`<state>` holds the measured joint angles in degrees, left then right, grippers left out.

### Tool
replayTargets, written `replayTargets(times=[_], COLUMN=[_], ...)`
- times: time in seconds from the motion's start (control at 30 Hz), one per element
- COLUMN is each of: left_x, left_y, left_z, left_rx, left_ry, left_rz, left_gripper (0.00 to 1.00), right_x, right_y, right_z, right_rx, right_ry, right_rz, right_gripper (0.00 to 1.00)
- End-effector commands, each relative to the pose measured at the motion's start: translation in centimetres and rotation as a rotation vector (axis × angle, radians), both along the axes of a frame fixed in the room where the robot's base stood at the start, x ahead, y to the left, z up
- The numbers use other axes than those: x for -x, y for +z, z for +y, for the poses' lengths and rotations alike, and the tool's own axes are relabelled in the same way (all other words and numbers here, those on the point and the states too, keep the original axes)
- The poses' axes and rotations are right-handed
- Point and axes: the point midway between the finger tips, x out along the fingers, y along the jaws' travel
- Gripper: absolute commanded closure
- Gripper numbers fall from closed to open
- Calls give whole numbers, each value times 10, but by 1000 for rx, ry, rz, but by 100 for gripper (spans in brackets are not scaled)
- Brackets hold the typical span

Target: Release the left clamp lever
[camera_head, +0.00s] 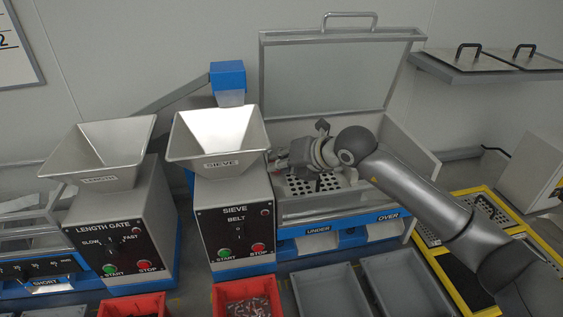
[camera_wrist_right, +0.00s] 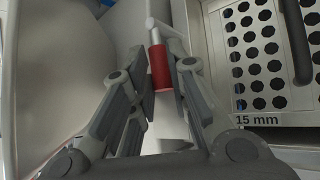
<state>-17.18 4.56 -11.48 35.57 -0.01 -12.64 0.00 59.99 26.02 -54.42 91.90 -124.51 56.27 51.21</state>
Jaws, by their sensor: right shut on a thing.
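The left clamp lever (camera_wrist_right: 160,66) is a silver bar with a red grip, in the upper middle of the right wrist view. My right gripper (camera_wrist_right: 163,82) is shut on the red grip, one finger on each side. In the head view my right gripper (camera_head: 281,160) is at the left side of the open sieve box (camera_head: 408,140), beside the sieve hopper. There the lever is hidden behind the gripper. A perforated screen marked 15 mm (camera_wrist_right: 258,120) lies right of the lever in the wrist view. My left gripper is not in view.
The sieve hopper (camera_head: 218,132) stands close left of my right gripper. The box's lid (camera_head: 330,77) is raised behind it. Below are grey bins (camera_head: 330,290) and red bins (camera_head: 247,292). A shelf (camera_head: 480,70) with screens hangs at the right.

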Motion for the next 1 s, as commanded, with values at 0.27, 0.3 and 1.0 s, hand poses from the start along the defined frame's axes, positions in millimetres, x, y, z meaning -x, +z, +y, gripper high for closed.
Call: replayTargets(times=[0.27,0.3,1.0], left_x=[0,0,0], left_y=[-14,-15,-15], left_z=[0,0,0], left_rx=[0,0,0], left_ry=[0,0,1], left_rz=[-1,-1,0], left_gripper=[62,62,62], right_x=[3,3,3], right_y=[-3,-3,0], right_z=[6,7,6], right_rx=[2,2,0], right_ry=[-66,-80,-105], right_rz=[0,0,0], right_gripper=[100,100,62])
